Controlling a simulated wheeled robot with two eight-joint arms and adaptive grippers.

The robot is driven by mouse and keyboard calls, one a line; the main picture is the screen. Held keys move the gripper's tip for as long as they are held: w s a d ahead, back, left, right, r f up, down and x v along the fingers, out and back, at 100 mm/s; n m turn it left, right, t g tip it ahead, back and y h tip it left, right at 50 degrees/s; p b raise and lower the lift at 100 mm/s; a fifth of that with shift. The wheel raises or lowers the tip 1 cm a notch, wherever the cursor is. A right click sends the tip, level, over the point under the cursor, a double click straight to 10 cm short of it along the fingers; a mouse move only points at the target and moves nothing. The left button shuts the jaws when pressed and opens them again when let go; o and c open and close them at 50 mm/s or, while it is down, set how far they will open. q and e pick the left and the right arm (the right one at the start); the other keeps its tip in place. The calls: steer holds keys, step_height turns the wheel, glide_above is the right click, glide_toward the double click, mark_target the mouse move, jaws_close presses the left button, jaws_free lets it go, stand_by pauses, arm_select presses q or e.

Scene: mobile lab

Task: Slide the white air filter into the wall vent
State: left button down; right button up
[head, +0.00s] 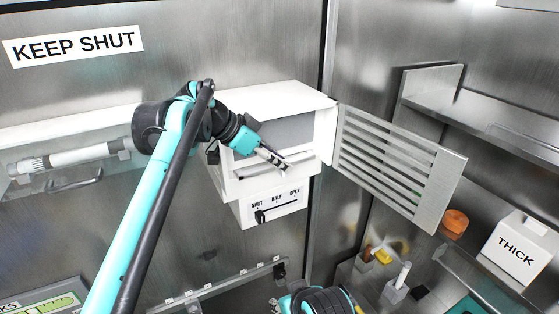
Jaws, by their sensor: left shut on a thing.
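The wall vent (290,96) is a white box on the steel wall, in the middle of the head view. Its slatted metal door (397,165) stands swung open to the right. The white air filter (291,132) shows as a grey panel in the vent's mouth, partly hidden by my left gripper and wrist. How deep it sits is hard to tell. My left gripper (277,159) is shut at the front of the vent, on the filter as far as I can see. My right gripper is not in view; only part of my right arm shows at the bottom edge.
A slider panel marked SHUT, HALF, OPEN (276,205) is under the vent, its knob near SHUT. A shelf with a white tube (75,158) is at left.

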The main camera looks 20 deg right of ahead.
arm_select(q)
steer(key=c, duration=1.2)
jaws_free()
steer(key=shift+o, duration=0.5)
steer(key=shift+s, duration=0.2)
steer(key=v, duration=1.2)
